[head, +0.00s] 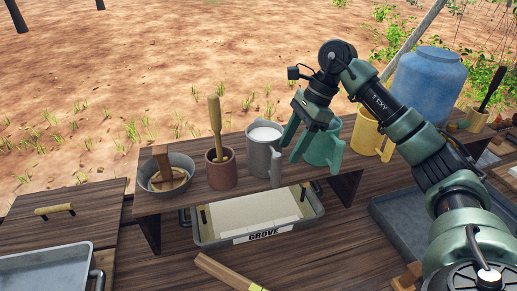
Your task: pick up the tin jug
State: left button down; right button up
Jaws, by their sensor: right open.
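The tin jug (261,151) is grey, stands upright on the raised wooden bench and holds white liquid. Its handle (276,168) faces the front right. My right gripper (290,150) is open, with its two green fingers pointing down just right of the jug's rim and handle. It appears empty; I cannot tell whether a finger touches the jug. My left gripper is not in view.
A green jug (324,150) stands close right of the tin jug, partly behind my gripper. A yellow jug (367,133) and blue barrel (428,83) are farther right. A brown pot (221,174) and metal bowl (151,172) stand left. A grey tray (211,232) sits below.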

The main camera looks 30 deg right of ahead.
aim_at(278, 169)
jog(key=p+x, duration=0.1)
jog(key=x, duration=0.1)
jog(key=p+x, duration=0.1)
jog(key=x, duration=0.1)
jog(key=a+p+x, duration=0.1)
jog(key=x, duration=0.2)
jog(key=shift+s+r+p, duration=0.1)
jog(key=shift+s+p, duration=0.25)
jog(key=shift+p, duration=0.05)
jog(key=shift+a, duration=0.1)
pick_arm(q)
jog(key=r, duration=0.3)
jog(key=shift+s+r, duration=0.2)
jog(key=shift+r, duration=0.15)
pick_arm(e)
jog(key=shift+f, duration=0.25)
grip_shut()
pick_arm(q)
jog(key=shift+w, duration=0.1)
pick_arm(e)
jog(key=shift+w+r, duration=0.1)
